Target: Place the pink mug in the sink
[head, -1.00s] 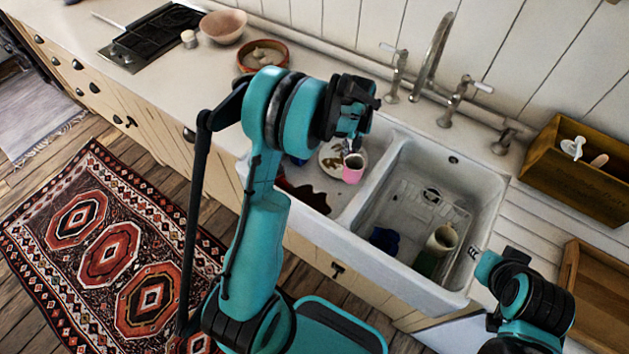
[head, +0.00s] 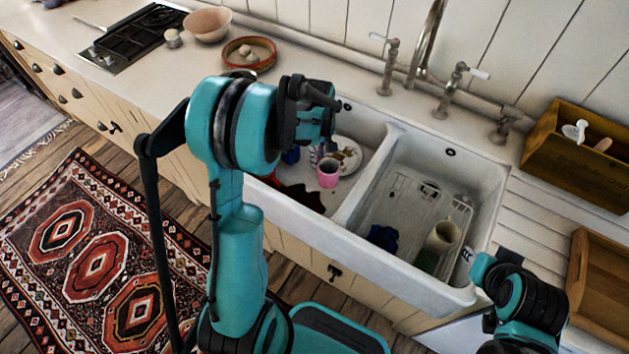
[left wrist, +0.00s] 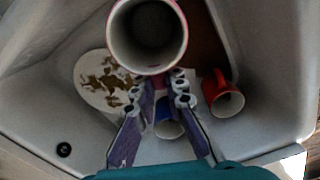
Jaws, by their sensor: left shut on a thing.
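The pink mug (head: 328,174) is in the head view over the left basin of the white double sink (head: 345,238). In the left wrist view the mug (left wrist: 148,66) is close to the camera, its dark opening facing it. My left gripper (left wrist: 171,82) is shut on the near side of the mug, apparently at the handle. In the head view my left gripper (head: 322,147) is just above the mug, partly hidden by my own wrist. I cannot tell whether the mug touches the basin floor. My right gripper is not in view; only part of that arm shows.
The left basin holds a patterned plate (left wrist: 98,82), a red mug (left wrist: 222,98), a blue mug (left wrist: 168,128) and a dark brown flat thing (head: 305,198). The right basin holds a cream mug (head: 443,236) and a dark blue thing (head: 383,237). A tall faucet (head: 428,45) stands behind.

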